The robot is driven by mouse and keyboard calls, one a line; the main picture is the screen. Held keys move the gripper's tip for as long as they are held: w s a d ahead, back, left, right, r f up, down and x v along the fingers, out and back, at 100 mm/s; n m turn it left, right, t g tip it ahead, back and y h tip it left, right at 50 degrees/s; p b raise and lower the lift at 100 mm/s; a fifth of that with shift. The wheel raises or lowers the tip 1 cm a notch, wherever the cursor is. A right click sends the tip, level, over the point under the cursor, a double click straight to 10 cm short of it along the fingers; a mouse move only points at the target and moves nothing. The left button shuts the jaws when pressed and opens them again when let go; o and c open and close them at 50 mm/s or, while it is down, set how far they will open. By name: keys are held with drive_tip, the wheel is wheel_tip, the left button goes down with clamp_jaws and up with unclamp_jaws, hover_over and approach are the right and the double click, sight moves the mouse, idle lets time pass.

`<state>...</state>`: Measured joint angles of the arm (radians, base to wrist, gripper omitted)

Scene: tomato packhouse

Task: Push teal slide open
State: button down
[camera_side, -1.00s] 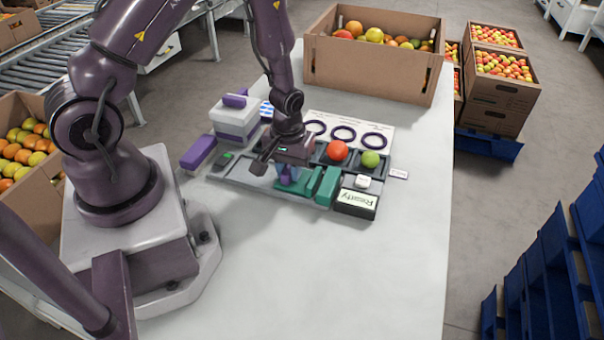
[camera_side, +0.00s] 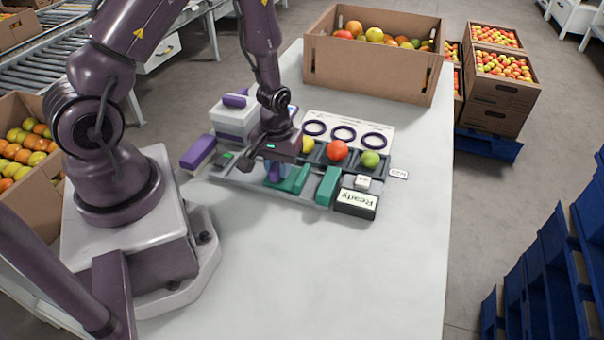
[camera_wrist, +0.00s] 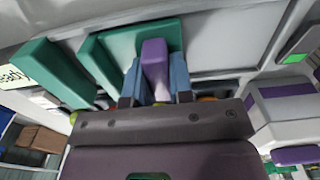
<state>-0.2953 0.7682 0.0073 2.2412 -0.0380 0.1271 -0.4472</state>
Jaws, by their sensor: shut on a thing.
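The teal slide (camera_side: 297,181) is a flat plate with a raised bar at its right end, lying in the grey track (camera_side: 240,177) of the device. A purple knob (camera_wrist: 155,62) stands up from the slide in the wrist view. My gripper (camera_side: 275,173) is low over the slide's left part. In the wrist view my gripper's blue fingers (camera_wrist: 157,82) are closed on either side of the purple knob. A separate teal block (camera_side: 327,187) is to the right of the slide, with a gap between them. My gripper hides part of the slide in the side view.
Yellow, red (camera_side: 337,150) and green (camera_side: 370,159) fruits sit in compartments behind the track. A "Ready" display (camera_side: 356,203) is at the device's right end. A white-and-purple box (camera_side: 233,119) and a purple block (camera_side: 198,152) stand left. The front table (camera_side: 330,270) is clear.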

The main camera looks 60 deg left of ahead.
sight(253, 173)
drive_tip(key=shift+s+f, duration=0.15)
drive_tip(key=shift+s, duration=0.3)
drive_tip(key=shift+s+a, duration=0.9)
idle(0.6)
drive_tip(key=shift+s+a, duration=1)
idle(0.4)
